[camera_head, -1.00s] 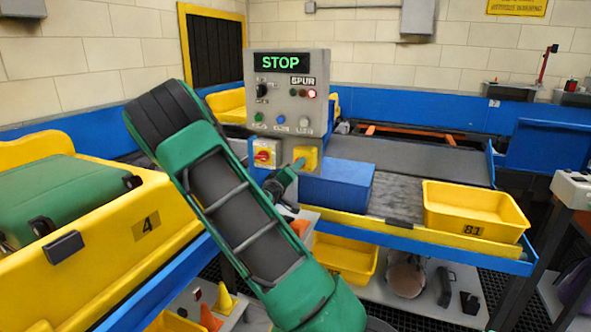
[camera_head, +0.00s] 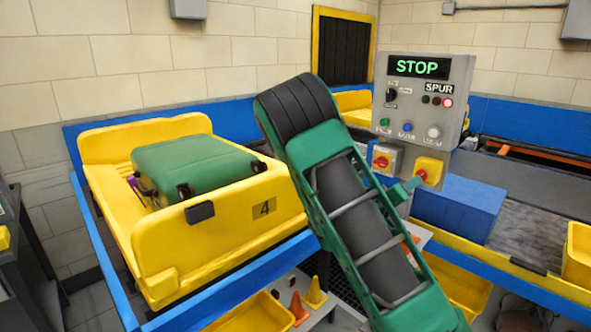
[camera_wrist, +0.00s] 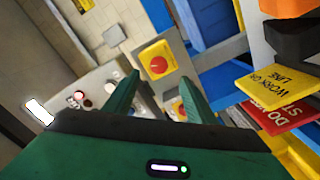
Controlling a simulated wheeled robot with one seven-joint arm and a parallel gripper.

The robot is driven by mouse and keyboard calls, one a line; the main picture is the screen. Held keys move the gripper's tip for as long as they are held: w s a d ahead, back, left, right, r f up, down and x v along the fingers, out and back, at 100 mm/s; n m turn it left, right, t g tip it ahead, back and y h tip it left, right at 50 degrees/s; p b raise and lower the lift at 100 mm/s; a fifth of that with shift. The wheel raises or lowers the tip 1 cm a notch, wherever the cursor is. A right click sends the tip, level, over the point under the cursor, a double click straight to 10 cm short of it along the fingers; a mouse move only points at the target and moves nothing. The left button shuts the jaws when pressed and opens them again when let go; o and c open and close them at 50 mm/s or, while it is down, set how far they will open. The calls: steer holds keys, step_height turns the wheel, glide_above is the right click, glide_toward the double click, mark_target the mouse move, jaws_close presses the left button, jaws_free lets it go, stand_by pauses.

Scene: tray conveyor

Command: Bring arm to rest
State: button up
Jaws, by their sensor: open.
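My green arm (camera_head: 360,230) is raised and bent, crossing the middle of the head view, with its elbow up. In the head view my gripper (camera_head: 406,189) is mostly hidden behind the arm; a green finger shows just below the control box. In the wrist view my gripper (camera_wrist: 163,85) has its two fingers apart with nothing held between them. A yellow box with a red button (camera_wrist: 158,66) appears beyond the fingertips. The same yellow box (camera_head: 430,170) is under the control panel (camera_head: 425,95), whose display reads STOP.
A yellow tray marked 4 (camera_head: 225,235) holds a green suitcase (camera_head: 195,165) on the left conveyor. A blue block (camera_head: 458,207) sits on the right-hand belt. Orange and yellow cones (camera_head: 315,292) are below. Signs (camera_wrist: 275,88) stand close to the right in the wrist view.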

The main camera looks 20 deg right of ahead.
steer(key=s+f+m+g+y, duration=0.3)
steer(key=s+f+g+y, duration=0.1)
steer(key=s, duration=0.4)
steer(key=s+f+m+g+y, duration=0.3)
steer(key=s+f, duration=0.1)
steer(key=s, duration=0.5)
steer(key=s+a+r+n+y, duration=0.1)
steer(key=s+a+y, duration=0.4)
steer(key=a, duration=0.5)
steer(key=s+a+r+n+y, duration=0.1)
steer(key=s+a+r+y, duration=0.2)
steer(key=s+a, duration=0.7)
steer(key=shift+a+r+n+y, duration=0.35)
steer(key=shift+a+y, duration=0.25)
steer(key=shift+y, duration=0.3)
steer(key=shift+s, duration=0.1)
steer(key=shift+w+f, duration=0.25)
steer(key=shift+w, duration=0.4)
